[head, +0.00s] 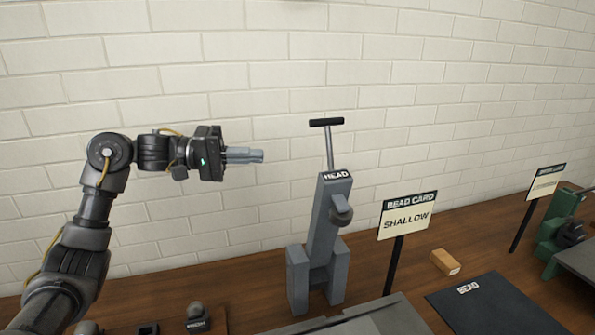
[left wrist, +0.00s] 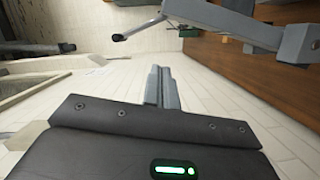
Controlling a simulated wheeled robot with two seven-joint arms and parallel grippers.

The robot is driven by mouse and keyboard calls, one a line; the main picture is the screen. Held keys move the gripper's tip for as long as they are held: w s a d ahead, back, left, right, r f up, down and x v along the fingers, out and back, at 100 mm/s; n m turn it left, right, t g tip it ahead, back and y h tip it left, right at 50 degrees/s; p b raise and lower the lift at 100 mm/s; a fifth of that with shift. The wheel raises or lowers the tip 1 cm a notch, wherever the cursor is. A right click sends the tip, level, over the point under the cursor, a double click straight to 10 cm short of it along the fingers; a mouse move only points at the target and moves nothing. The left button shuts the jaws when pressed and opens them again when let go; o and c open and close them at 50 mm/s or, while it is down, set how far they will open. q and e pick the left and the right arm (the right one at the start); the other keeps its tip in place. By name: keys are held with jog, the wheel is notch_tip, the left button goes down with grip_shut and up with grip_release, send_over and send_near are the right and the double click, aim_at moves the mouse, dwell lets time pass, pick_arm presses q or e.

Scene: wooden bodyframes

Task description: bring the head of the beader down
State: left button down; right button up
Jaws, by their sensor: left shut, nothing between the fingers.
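The beader is a grey machine on the wooden bench, in the middle of the head view. Its head (head: 325,218) is a grey arm labelled HEAD, standing up with a slight tilt between two grey uprights. A thin lever with a black crossbar handle (head: 326,122) rises from its top. My left gripper (head: 262,156) is shut and empty, left of the handle, apart from it, and a little lower in the picture. In the left wrist view its closed fingers (left wrist: 162,72) point up the picture, and the grey head (left wrist: 235,24) shows at the upper right. My right gripper is not in view.
A bead card sign reading SHALLOW (head: 407,216) stands right of the beader. Beyond are a wooden block (head: 445,262), a dark mat labelled BEAD (head: 490,308) and a green machine (head: 557,235). A white brick wall (head: 250,60) stands behind.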

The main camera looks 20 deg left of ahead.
pick_arm(q)
jog(key=d+f+p, duration=0.1)
jog(key=d+p, duration=0.3)
jog(key=d, duration=0.7)
jog(key=shift+d+f, duration=0.25)
jog(key=shift+f, duration=0.05)
jog(key=shift+w, duration=0.1)
